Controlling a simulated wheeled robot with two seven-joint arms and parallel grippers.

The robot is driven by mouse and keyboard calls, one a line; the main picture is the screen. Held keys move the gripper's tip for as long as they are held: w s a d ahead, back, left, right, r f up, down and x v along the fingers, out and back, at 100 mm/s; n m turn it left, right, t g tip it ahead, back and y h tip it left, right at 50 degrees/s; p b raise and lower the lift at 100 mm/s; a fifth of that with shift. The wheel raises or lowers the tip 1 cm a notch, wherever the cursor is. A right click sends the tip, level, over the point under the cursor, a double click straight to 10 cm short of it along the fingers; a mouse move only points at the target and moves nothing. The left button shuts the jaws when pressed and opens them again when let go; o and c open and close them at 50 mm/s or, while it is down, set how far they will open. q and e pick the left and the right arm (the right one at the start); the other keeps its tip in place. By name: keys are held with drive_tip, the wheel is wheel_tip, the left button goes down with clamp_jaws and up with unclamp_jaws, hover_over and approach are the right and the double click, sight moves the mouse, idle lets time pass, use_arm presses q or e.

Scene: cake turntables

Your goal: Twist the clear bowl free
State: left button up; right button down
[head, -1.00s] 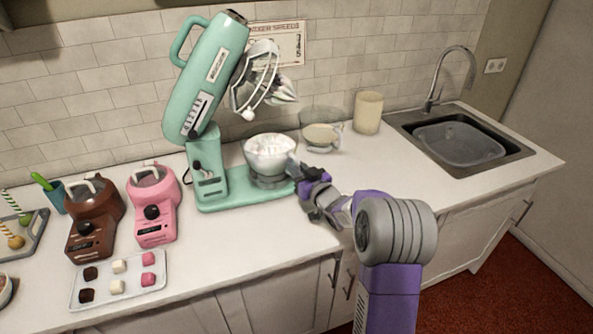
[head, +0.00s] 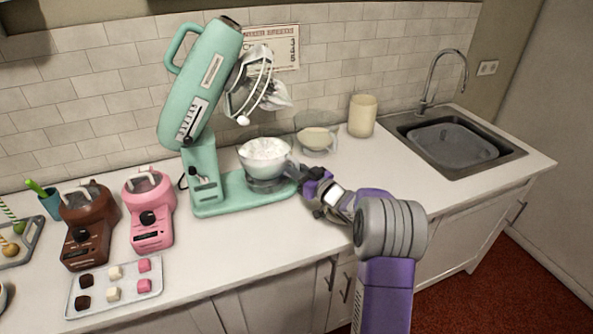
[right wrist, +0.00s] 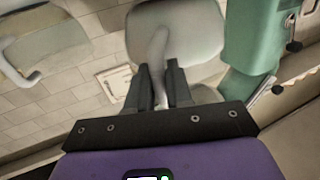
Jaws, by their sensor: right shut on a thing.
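The clear bowl (head: 264,172) with white, fluffy contents sits on the base of the mint-green stand mixer (head: 203,180), whose head is tilted up. My right gripper (head: 301,176) is at the bowl's right side, shut on the bowl's handle. In the right wrist view the handle (right wrist: 157,60) runs down from the bowl (right wrist: 178,28) between the two dark fingers of my right gripper (right wrist: 156,88). The whisk (head: 272,97) hangs from the raised head above the bowl, coated in white. My left gripper is not in view.
A second clear bowl (head: 317,138) with pale contents and a cream canister (head: 362,115) stand behind my right gripper. Brown (head: 88,228) and pink (head: 149,212) machines and a tray of cubes (head: 118,300) are at left. The sink (head: 453,150) is at right, with clear counter before it.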

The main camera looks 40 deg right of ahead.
drive_tip(key=shift+d+r+y, duration=0.1)
drive_tip(key=shift+d+y, duration=0.15)
drive_tip(key=shift+y, duration=0.15)
drive_tip(key=c, duration=0.9)
unclamp_jaws()
drive_tip(key=shift+c, duration=0.2)
drive_tip(key=s, duration=0.7)
drive_tip(key=shift+s+d+p, duration=0.2)
drive_tip(key=shift+d+p, duration=0.25)
